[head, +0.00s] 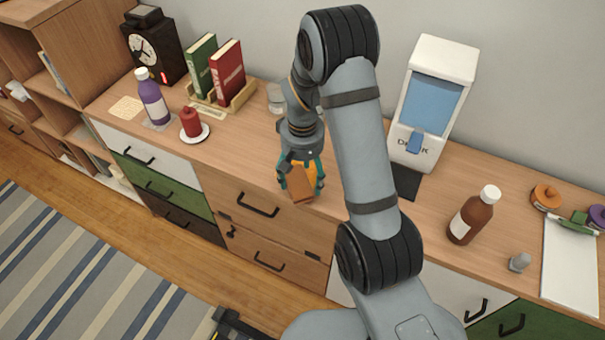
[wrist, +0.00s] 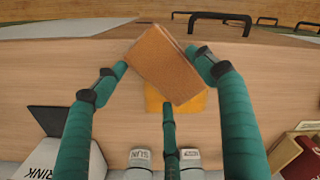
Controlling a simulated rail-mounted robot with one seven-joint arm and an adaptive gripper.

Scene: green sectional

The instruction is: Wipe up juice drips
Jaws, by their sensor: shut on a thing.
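My gripper (head: 301,180) has teal fingers shut on a brown block (head: 299,187), which looks like a sponge, above the wooden counter top near its front edge. In the wrist view the block (wrist: 170,66) sits tilted between the fingertips (wrist: 160,62), with an orange-yellow part (wrist: 187,108) behind it; I cannot tell whether the two are one piece. A white drink dispenser (head: 436,110) with a blue window stands to the right, a dark mat (head: 407,183) below its spout. I cannot make out any juice drips; my arm hides part of the counter.
A purple bottle (head: 151,98), a red candle (head: 191,122) on a white dish, books (head: 226,72) in a wooden holder and a glass (head: 276,98) stand left.

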